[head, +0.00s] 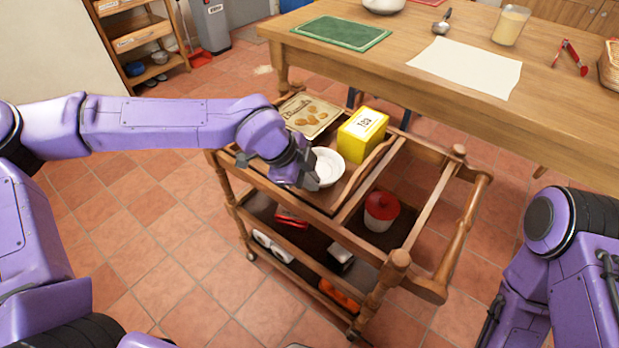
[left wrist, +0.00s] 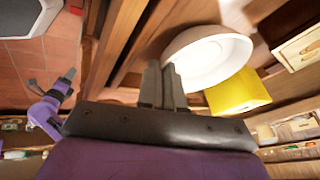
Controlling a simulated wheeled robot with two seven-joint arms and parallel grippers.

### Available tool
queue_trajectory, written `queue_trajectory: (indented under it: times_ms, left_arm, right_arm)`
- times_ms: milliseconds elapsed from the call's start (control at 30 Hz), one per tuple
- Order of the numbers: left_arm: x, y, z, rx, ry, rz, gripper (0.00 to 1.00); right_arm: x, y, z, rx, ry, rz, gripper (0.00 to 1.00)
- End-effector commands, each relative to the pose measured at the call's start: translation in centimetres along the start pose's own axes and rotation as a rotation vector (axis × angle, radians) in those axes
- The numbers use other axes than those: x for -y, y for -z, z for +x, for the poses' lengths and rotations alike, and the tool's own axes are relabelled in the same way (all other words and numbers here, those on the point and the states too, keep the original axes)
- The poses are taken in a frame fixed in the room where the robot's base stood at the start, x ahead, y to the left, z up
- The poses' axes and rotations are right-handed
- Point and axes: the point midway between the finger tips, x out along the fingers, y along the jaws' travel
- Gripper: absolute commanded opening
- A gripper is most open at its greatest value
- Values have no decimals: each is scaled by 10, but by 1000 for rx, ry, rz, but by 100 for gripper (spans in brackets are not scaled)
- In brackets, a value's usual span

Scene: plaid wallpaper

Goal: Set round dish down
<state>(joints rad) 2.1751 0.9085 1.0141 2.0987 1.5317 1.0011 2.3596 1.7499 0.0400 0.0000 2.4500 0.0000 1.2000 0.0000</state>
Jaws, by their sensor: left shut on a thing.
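The round dish (head: 327,167) is white and shallow, and it is over the upper shelf of the wooden trolley (head: 352,206). My left gripper (head: 312,176) is shut on its near left rim. In the left wrist view the fingers (left wrist: 163,84) meet at the edge of the dish (left wrist: 208,58). The dish looks close to the shelf, but I cannot tell whether it touches. My right arm is at the right edge of the head view, and its fingertips cannot be made out clearly.
A red-lidded jar (head: 381,211) is on the lower level. The wooden table (head: 395,60) stands behind the trolley.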

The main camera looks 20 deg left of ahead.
Motion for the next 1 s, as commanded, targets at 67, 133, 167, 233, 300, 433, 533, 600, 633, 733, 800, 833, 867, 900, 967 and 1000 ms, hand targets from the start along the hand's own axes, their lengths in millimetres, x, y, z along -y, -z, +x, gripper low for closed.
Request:
queue_trajectory:
  times_ms: [67,133,167,233,300,433,533,600,633,733,800,833,867,900,967,1000]
  left_arm:
    - [-1,-1,2,0,-1,0,12]
    - [-1,-1,2,0,-1,0,17]
    - [-1,-1,2,0,-1,0,17]
    - [-1,-1,2,0,-1,0,17]
    - [-1,-1,2,0,-1,0,17]
    - [2,2,-5,0,1,0,17]
    - [2,2,-22,0,4,-2,17]
    - [2,2,-41,-2,4,-2,17]
    - [3,2,-50,-2,5,-3,17]
    - [2,2,-76,-2,5,-2,17]
    - [2,2,-92,-2,4,-1,17]
    - [2,2,-98,-2,4,-1,17]
    - [2,2,-103,-1,3,-1,17]
    - [2,2,-109,0,3,-1,17]
    - [1,1,-116,-1,1,-2,17]
    - [1,1,-119,-1,0,-1,17]
  right_arm:
    - [0,-1,2,0,0,0,43]
    - [0,0,1,0,0,0,43]
    - [0,0,1,0,0,0,43]
    - [0,0,1,0,0,0,43]
    - [0,0,1,0,0,0,43]
    - [0,2,-4,0,0,0,43]
    - [-1,3,-7,0,0,0,43]
    - [-1,5,-11,0,0,0,43]
    - [-1,5,-13,0,0,0,43]
    - [-2,8,-18,0,0,0,43]
    - [-2,9,-21,0,0,0,43]
    - [-2,9,-22,0,0,0,43]
    - [-2,9,-22,0,0,0,43]
    - [-2,10,-23,0,0,0,43]
    - [-2,10,-24,0,0,0,43]
    - [-2,10,-24,0,0,0,43]
